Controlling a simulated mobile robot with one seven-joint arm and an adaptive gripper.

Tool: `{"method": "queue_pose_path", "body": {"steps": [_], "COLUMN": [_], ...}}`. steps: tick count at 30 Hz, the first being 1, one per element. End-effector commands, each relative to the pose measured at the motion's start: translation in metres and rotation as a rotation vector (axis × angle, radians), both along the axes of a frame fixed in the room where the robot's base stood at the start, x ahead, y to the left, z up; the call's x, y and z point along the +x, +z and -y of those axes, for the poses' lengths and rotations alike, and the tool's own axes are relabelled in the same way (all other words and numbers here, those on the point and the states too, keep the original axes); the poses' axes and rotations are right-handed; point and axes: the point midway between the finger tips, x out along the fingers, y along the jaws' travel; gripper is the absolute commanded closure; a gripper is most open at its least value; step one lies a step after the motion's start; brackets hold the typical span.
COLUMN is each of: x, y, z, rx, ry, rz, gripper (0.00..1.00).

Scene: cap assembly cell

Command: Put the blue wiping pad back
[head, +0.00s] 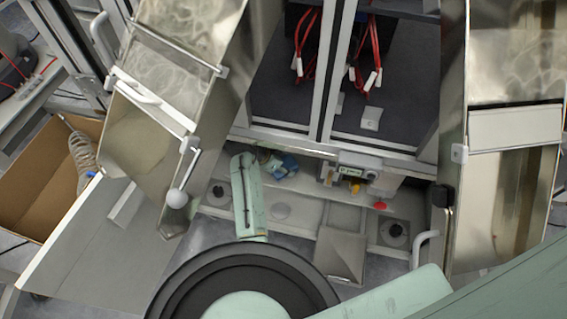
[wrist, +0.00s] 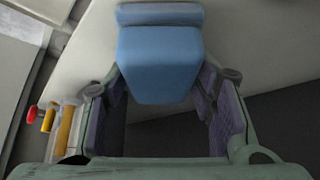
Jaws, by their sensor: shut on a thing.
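The blue wiping pad (wrist: 160,58) sits between the two fingers of my gripper (wrist: 161,86) in the wrist view. It has a tapered block body and a wider, rounded band along its top edge. My gripper is shut on it, with a purple-lined finger on each side. In the head view the pad (head: 287,166) is a small blue patch beside my gripper (head: 270,163), over the pale bench ledge below the cabinet. My arm hides part of this area. I cannot tell whether the pad touches the surface beneath it.
A small device (head: 357,167) with yellow parts and a red knob (head: 380,206) stands right of my gripper. Metal door panels (head: 178,95) hang open at left and right. Red cables (head: 305,40) hang inside the cabinet. A cardboard box (head: 35,190) stands far left.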

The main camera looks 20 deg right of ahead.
Motion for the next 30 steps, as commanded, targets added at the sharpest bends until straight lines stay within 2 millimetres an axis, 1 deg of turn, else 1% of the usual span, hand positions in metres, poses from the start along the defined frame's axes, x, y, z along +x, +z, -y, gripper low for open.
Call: {"method": "queue_pose_path", "body": {"steps": [6, 9, 10, 13, 21, 24, 25, 28, 30], "x": [0.0, 0.0, 0.0, 0.0, 0.0, 0.0, 0.0, -0.001, -0.004], "y": [0.0, -0.004, -0.003, -0.003, -0.003, 0.002, 0.002, 0.009, 0.007], "z": [0.0, 0.0, 0.0, 0.0, 0.0, 0.0, -0.002, -0.011, -0.025], "rx": [0.0, 0.0, 0.0, 0.0, 0.0, 0.0, -0.001, -0.001, 0.0], "ry": [-0.002, -0.001, -0.001, -0.001, -0.001, -0.002, -0.001, 0.001, 0.003], "rz": [0.001, 0.001, 0.001, 0.001, 0.001, 0.001, 0.002, 0.002, -0.001], "gripper": [0.75, 0.75, 0.48, 0.41, 0.41, 0.41, 0.41, 0.41, 0.41]}}
